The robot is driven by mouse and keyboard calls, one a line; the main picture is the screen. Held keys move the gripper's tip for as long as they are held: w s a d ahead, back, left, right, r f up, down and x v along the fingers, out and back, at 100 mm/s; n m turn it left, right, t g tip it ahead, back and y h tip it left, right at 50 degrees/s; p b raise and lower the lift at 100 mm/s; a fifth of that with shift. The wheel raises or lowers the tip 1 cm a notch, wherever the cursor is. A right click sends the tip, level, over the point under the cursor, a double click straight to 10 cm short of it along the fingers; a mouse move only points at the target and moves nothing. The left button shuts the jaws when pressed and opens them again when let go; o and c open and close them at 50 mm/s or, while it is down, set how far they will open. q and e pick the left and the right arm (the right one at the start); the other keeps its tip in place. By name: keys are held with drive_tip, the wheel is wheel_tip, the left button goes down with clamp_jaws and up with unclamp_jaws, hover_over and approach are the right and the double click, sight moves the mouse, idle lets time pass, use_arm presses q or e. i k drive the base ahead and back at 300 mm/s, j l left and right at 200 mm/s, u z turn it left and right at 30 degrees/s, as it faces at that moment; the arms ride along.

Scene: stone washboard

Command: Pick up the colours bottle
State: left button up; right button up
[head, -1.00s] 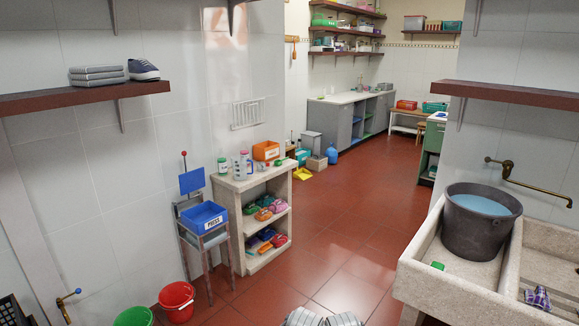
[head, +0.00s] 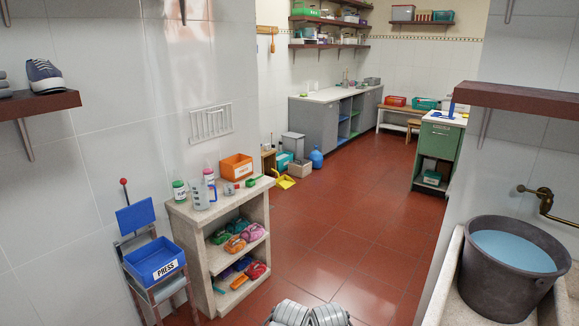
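Two small bottles stand at the back left of the stone shelf unit's top. One is a white bottle with a green cap (head: 180,191), and the other is a white and pink bottle (head: 208,174) behind a clear measuring jug (head: 202,194). Their labels are too small to read, so I cannot tell which is the colours bottle. Neither gripper can be made out in the head view. Only grey ribbed parts of my own body show at the bottom edge, well apart from the shelf unit.
The stone shelf unit (head: 194,255) holds an orange box (head: 237,167) on top and several coloured items below. A blue PRESS tray (head: 155,260) on a stand is at its left. A dark bucket of water (head: 508,285) stands in the right sink. Red floor (head: 350,230) lies open between.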

sight(207, 171)
drive_tip(key=i, duration=2.1)
drive_tip(key=i+l+u, duration=0.2)
drive_tip(key=i, duration=0.45)
drive_tip(key=j+u, duration=0.1)
drive_tip(key=u, duration=0.5)
